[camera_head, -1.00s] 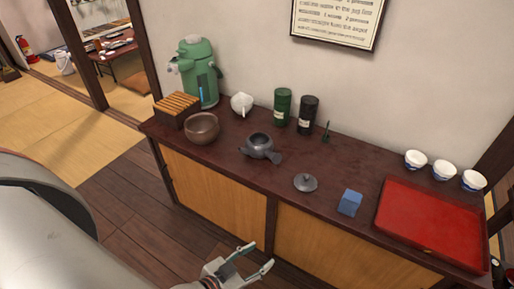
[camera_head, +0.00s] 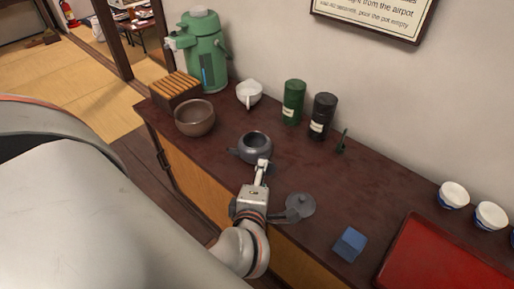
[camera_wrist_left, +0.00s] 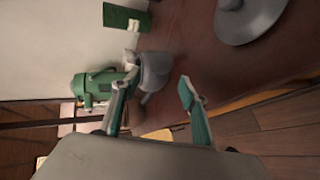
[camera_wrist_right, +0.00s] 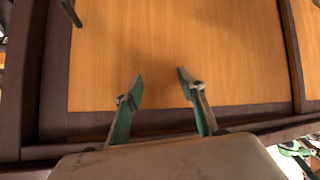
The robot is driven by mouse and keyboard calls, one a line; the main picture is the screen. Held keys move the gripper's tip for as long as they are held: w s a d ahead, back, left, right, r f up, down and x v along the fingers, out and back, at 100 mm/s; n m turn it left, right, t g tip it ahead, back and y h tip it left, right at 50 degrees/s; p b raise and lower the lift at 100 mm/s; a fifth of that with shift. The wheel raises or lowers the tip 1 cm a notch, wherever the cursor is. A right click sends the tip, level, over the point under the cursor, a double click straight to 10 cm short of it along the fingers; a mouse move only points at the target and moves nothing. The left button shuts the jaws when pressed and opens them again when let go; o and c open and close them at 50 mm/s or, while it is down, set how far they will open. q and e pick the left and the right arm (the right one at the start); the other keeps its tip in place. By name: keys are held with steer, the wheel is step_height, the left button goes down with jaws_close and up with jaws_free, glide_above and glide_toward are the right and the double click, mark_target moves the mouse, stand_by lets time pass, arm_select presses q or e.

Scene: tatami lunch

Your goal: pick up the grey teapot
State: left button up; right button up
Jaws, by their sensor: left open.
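The grey teapot (camera_head: 256,148) stands upright and lidless on the dark counter in the head view. Its short spout points left, and its front right side is partly hidden by my left gripper. My left gripper (camera_head: 276,192) is open, between the teapot and its grey lid (camera_head: 301,205). In the left wrist view the teapot (camera_wrist_left: 155,68) shows beyond the left finger of my left gripper (camera_wrist_left: 155,88), with nothing held. The lid (camera_wrist_left: 248,18) is at the upper right there. My right gripper (camera_wrist_right: 158,80) is open and empty, facing the wooden cabinet front; it is not in the head view.
A brown bowl (camera_head: 195,118), white pot (camera_head: 249,92), green canister (camera_head: 293,102) and black canister (camera_head: 322,115) stand behind and beside the teapot. A green airpot (camera_head: 206,50) is at the back left.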

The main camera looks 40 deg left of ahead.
mark_target(252, 156)
arm_select(q)
steer(key=x, duration=0.4)
steer(key=b+x, duration=0.1)
steer(key=x, duration=0.1)
steer(key=shift+w+d+f, duration=0.1)
steer(key=shift+w+d, duration=0.15)
steer(key=shift+d, duration=0.05)
steer(key=shift+w+a+f, duration=0.15)
steer(key=shift+w+a, duration=0.1)
steer(key=shift+w, duration=0.15)
jaws_close()
